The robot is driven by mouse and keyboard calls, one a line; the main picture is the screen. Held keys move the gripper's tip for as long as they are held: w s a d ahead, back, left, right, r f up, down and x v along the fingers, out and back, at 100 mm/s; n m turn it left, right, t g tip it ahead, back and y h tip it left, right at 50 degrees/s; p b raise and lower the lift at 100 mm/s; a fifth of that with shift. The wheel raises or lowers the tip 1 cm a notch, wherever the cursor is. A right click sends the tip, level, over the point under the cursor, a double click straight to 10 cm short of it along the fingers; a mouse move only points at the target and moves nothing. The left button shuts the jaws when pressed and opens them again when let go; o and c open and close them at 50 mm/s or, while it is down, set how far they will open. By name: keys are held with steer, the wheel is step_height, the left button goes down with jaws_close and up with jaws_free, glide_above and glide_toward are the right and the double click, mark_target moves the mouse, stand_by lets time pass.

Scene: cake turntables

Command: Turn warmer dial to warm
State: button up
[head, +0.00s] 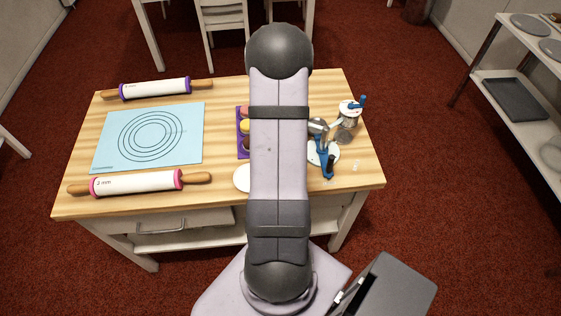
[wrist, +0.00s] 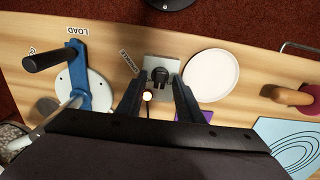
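The warmer (wrist: 151,62) is a small pale box on the wooden table in the wrist view. Its black dial (wrist: 160,76) faces the camera, and I cannot read its setting. A small tilted label (wrist: 129,62) lies beside it. A bright glowing spot (wrist: 147,96) shows just below the box. My gripper (wrist: 158,82) is open, with one dark finger on each side of the dial and nothing held. I cannot tell whether either finger touches the dial. In the head view my arm hides the warmer and my gripper.
A white round plate (wrist: 211,75) lies right of the warmer. A blue-handled crank device (wrist: 75,75) marked LOAD stands left of it. In the head view, rolling pins (head: 137,182) and a light-blue mat (head: 150,137) occupy the table's left side. A purple tray (head: 241,146) is partly hidden behind my arm.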

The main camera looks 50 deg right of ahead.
steer(key=shift+r, duration=0.15)
steer(key=shift+r+b, duration=0.8)
steer(key=shift+r, duration=2.75)
